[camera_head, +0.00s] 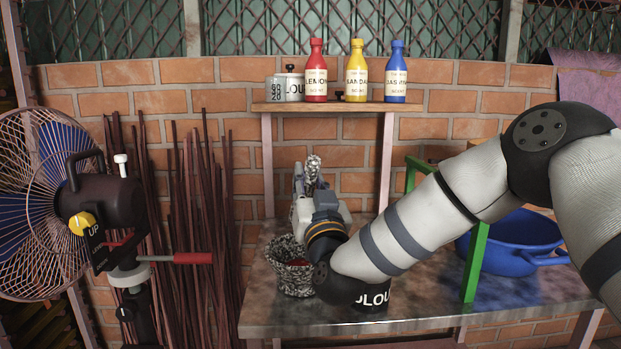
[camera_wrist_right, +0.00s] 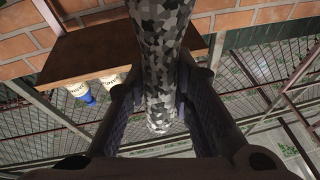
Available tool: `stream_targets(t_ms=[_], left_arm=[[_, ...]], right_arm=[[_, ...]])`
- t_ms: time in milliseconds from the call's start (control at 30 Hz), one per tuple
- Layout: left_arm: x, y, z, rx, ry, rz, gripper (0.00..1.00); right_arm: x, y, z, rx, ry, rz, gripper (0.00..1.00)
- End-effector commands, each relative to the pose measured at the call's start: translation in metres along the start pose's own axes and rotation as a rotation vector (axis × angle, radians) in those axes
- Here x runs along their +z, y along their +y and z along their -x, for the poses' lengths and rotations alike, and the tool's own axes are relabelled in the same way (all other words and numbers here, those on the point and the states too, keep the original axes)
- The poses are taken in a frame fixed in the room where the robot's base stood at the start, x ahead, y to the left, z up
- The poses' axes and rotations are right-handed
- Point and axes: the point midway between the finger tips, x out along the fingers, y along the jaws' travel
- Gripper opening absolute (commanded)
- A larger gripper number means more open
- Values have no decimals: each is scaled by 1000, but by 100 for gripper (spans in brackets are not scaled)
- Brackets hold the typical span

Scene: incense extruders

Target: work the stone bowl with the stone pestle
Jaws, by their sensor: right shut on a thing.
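The stone bowl (camera_head: 292,283), speckled grey with something red inside, stands on the metal table left of my right forearm. My right gripper (camera_head: 306,188) is above and behind the bowl, shut on the speckled stone pestle (camera_head: 313,165). The pestle's upper end sticks out above the fingers. Its lower end is hidden by my wrist in the head view, so I cannot tell whether it touches the bowl. In the right wrist view the pestle (camera_wrist_right: 160,62) runs between both fingers of the gripper (camera_wrist_right: 162,105). My left gripper is not in view.
A shelf (camera_head: 330,106) behind holds red, yellow and blue bottles and a labelled pot (camera_head: 289,88). A blue basin (camera_head: 517,243) and a green frame (camera_head: 476,262) stand at right. A labelled pot (camera_head: 373,296) is partly behind my wrist. A fan (camera_head: 50,190) stands left.

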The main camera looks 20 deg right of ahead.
Motion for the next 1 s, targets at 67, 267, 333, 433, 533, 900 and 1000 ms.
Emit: stream_targets(t_ms=[67,267,333,433,533,900,1000], left_arm=[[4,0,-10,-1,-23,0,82],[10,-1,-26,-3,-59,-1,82],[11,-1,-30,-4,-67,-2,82],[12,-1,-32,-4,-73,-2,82],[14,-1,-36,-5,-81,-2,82],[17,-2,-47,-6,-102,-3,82],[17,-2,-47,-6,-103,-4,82]], right_arm=[[16,2,4,0,-7,0,0],[38,5,12,0,-8,1,0],[44,6,15,-1,-5,1,0],[53,7,18,-1,-4,2,0],[64,8,22,-1,-3,2,0],[91,12,31,-1,-1,1,0],[92,12,32,-1,0,0,0]])
